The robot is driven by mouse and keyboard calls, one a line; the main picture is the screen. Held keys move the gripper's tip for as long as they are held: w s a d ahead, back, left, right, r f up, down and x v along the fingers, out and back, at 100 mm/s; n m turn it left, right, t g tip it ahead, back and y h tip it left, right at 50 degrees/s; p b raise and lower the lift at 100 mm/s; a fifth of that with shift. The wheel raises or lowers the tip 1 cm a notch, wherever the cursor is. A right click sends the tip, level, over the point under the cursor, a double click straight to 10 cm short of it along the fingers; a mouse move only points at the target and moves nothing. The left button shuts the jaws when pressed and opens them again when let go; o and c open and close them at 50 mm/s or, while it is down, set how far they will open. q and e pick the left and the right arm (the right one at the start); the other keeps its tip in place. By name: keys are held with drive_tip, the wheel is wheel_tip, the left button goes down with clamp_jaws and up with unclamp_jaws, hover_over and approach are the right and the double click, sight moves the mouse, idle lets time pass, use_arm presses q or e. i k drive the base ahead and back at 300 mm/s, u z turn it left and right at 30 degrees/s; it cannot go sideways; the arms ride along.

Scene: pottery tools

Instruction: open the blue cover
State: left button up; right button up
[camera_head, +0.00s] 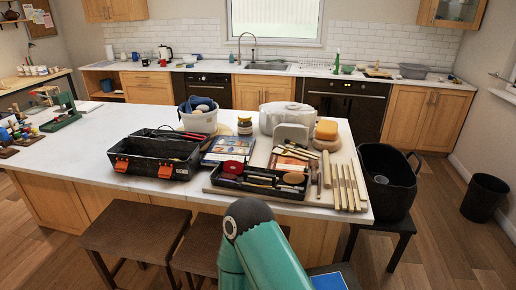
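I cannot tell for sure which thing is the blue cover. A flat blue piece (330,282) with a light edge shows at the bottom edge, right of my teal arm, and is cut off by the frame. A dark blue, cloth-like bundle (199,103) sits in the top of a white bucket (199,123) on the island. A flat case with blue edges (213,157) lies in front of the bucket, with paint-like colours on it. Neither gripper is in view. Only a teal arm link of mine shows at the bottom centre.
The white island (110,130) holds a black toolbox (155,158) with orange latches, a black tool tray (262,185), wooden sticks (345,187) and a jar (245,126). A black tub (388,181) stands on a stool at right. Brown stools (135,235) stand in front.

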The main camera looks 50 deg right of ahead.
sight(225, 147)
drive_tip(key=z, duration=0.15)
drive_tip(key=i, duration=0.5)
drive_tip(key=z, duration=0.4)
drive_tip(key=k, duration=0.85)
drive_tip(key=z, duration=0.2)
drive_tip(key=i, duration=0.7)
drive_tip(key=u, duration=0.05)
